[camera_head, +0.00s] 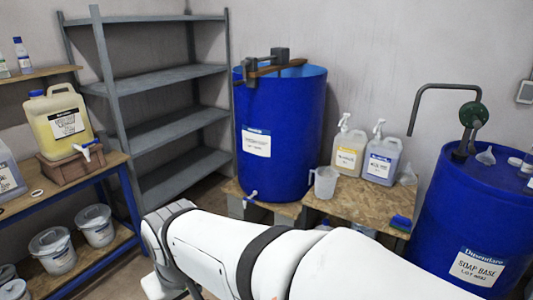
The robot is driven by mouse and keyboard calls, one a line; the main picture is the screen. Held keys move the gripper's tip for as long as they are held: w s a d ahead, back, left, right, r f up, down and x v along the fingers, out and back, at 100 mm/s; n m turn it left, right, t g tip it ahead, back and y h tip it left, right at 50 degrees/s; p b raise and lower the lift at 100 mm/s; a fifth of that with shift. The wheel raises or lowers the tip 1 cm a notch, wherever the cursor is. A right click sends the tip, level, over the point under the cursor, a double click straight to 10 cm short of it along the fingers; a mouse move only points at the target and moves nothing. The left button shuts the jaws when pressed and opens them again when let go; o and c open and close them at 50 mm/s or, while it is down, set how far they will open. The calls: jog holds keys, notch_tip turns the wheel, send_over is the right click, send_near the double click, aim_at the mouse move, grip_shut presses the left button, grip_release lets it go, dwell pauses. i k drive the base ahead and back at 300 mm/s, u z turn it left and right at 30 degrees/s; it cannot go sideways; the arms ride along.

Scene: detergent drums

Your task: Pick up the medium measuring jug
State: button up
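A translucent whitish measuring jug (325,182) with a handle on its left stands upright on a low wooden-topped table (345,207), just right of the large blue drum. It is the only jug I can clearly make out, so its size against others cannot be judged. My white arm crosses the lower middle of the view, in front of and below the jug, and bends downward at the left. My gripper is not in view, and nothing shows whether it holds anything.
A blue drum (285,125) with a tap stands left of the jug. Two pump bottles (348,150) (381,160) stand behind and right of it. Another blue drum (480,220) stands at right. Empty grey shelves (160,80) and a bench (112,160) with a yellow canister (58,122) stand left.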

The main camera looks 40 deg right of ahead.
aim_at(325, 178)
jog(key=z, duration=2.15)
